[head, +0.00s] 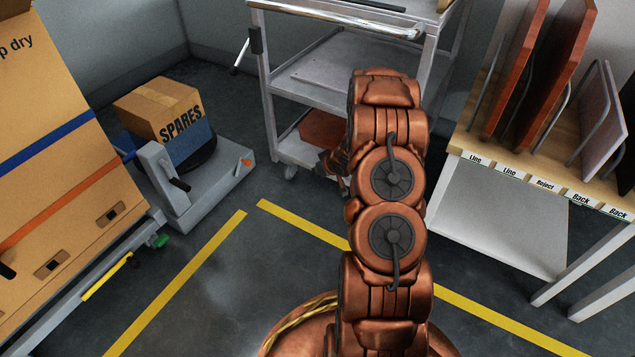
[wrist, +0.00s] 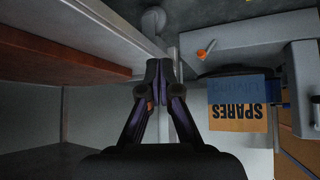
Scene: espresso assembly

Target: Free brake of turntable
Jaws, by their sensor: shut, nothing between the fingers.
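The turntable is a low grey base (head: 222,180) with a dark round plate (head: 205,155). A cardboard box marked SPARES (head: 165,112) with a blue lower part stands on the plate. A small orange lever (head: 246,162) sits at the base's right corner; it also shows in the wrist view (wrist: 205,50).
A grey shelf trolley (head: 340,75) stands close to my gripper, with a reddish-brown thing (head: 322,130) on its low shelf. A rack table (head: 505,155) with upright boards stands right. A large strapped carton (head: 60,160) stands left. The floor inside the yellow lines is clear.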

